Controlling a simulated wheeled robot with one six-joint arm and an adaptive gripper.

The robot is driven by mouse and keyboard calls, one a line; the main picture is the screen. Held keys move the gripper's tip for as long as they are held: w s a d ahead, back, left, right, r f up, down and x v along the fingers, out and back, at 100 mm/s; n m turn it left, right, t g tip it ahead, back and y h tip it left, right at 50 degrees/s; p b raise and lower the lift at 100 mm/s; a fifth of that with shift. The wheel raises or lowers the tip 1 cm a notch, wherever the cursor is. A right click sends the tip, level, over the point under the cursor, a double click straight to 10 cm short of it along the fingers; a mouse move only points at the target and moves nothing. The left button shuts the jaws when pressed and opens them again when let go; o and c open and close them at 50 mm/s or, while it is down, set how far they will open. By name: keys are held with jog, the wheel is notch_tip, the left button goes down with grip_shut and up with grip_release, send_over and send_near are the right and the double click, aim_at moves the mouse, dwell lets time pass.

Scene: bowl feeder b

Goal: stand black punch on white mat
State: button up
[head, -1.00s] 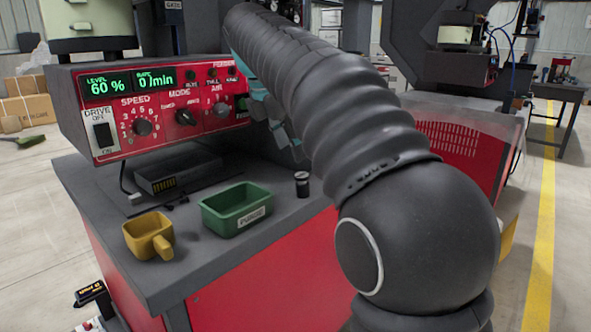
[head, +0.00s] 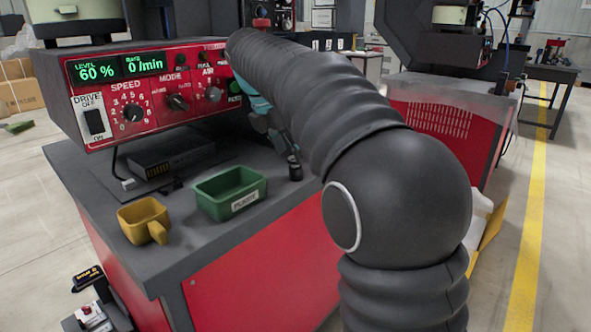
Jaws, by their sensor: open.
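The black punch (head: 295,172) is a small dark cylinder standing upright on the grey bench top, right of the green bin. My gripper (head: 284,146), with teal and dark grey parts, points down at the punch's upper end. It is open. Its fingertips are small and partly hidden by my arm, so I cannot tell whether they are around the punch or just beside it. I cannot make out the white mat on the visible part of the bench; my arm hides the area behind it.
A green bin (head: 203,203) with a label and a yellow mug (head: 134,232) stand on the bench top (head: 190,252). A red control panel (head: 150,118) reads level 60 % and rate 0/min. A black box (head: 160,163) lies below it. Bare bench lies in front of the bin.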

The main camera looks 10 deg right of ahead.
aim_at(293, 159)
jog(key=b+x, duration=0.1)
jog(key=x, duration=0.4)
jog(key=shift+s+f, duration=0.15)
jog(key=shift+s, duration=0.05)
grip_shut()
